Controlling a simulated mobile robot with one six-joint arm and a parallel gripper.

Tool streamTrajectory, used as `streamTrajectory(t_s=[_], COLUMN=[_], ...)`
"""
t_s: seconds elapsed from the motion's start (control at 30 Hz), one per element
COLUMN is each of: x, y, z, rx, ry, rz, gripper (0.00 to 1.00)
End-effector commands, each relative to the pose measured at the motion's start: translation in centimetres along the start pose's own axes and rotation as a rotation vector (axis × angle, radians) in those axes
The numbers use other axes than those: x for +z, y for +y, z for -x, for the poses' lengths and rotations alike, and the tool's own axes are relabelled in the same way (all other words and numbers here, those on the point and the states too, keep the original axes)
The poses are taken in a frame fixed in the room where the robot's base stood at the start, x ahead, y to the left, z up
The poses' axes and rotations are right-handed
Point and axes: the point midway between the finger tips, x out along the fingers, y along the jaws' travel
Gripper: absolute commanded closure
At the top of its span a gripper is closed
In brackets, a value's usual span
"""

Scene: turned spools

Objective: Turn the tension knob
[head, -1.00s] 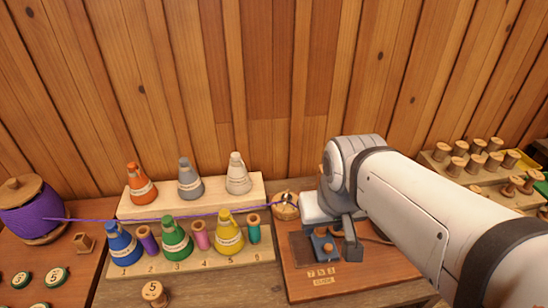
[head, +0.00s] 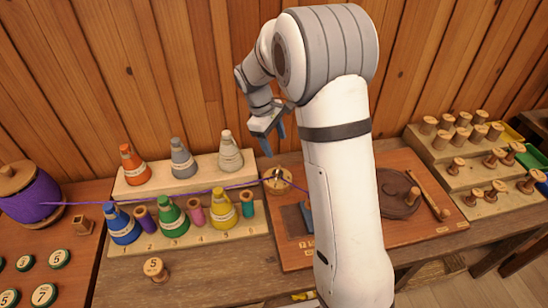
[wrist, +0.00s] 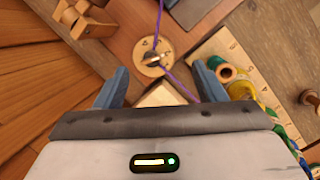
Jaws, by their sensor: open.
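The tension knob is a round pale wooden dial (head: 278,181) with a dark and metal centre piece, at the left back of the reddish board. In the wrist view the dial (wrist: 153,70) lies ahead of the fingers, with a small handle across its middle. A purple thread (head: 230,188) runs to the dial and beyond it. My gripper (head: 274,143) is above and just behind the dial, apart from it. Its two blue fingers (wrist: 161,82) are spread and empty.
The cone rack (head: 190,165) with several coloured cones and small spools stands left of the dial. A purple spool (head: 30,195) is at far left. My arm hides part of the board (head: 420,226). Tiered shelves of wooden spools stand right.

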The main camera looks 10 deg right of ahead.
Motion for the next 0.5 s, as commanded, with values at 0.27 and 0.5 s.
streamTrajectory(t_s=[0.27,0.5], x=[-5.4,-6.4], y=[2.2,2.6], z=[-5.5,-7.6], rx=[-0.013,-0.017], ry=[-0.107,-0.132], rz=[0.214,0.268], gripper=[0.36,0.36])
